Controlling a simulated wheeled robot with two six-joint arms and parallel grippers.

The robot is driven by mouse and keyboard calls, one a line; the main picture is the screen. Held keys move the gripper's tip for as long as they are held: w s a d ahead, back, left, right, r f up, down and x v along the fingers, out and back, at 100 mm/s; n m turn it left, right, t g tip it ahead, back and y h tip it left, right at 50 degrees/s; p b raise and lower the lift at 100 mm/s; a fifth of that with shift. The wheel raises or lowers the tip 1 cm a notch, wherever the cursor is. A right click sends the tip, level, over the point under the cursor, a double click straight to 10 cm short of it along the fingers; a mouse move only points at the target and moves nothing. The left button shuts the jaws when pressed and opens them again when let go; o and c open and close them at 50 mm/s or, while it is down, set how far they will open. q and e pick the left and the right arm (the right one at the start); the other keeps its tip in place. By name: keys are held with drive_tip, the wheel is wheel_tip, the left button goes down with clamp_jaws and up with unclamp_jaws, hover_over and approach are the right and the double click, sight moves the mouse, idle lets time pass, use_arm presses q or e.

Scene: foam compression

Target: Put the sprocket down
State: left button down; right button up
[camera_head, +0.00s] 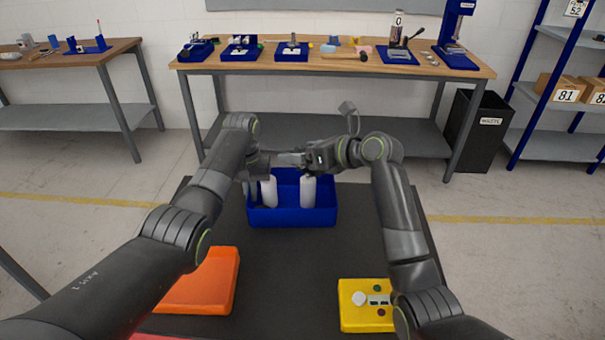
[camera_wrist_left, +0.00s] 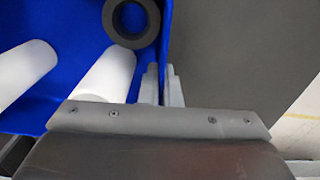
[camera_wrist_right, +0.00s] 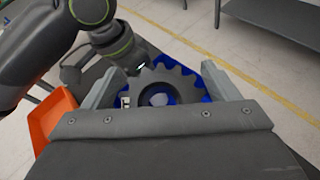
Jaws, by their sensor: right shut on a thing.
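A dark grey toothed sprocket (camera_wrist_right: 143,98) shows in the right wrist view between the fingers of my right gripper (camera_wrist_right: 165,88), which is shut on its rim. Blue and something white show through and around the sprocket, so it is over the blue bin (camera_head: 291,219). In the head view I cannot make out the sprocket among my arms. A dark ring (camera_wrist_left: 113,25) lies in the bin in the left wrist view.
A workbench (camera_head: 320,68) stands behind.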

sight(304, 183)
drive_tip(key=shift+f, duration=2.55)
drive_tip(key=shift+f, duration=0.6)
drive_tip(key=o, duration=1.2)
drive_tip(key=shift+o, duration=0.2)
drive_tip(key=shift+r, duration=0.45)
drive_tip(key=v, duration=1.2)
drive_tip(key=shift+r, duration=0.1)
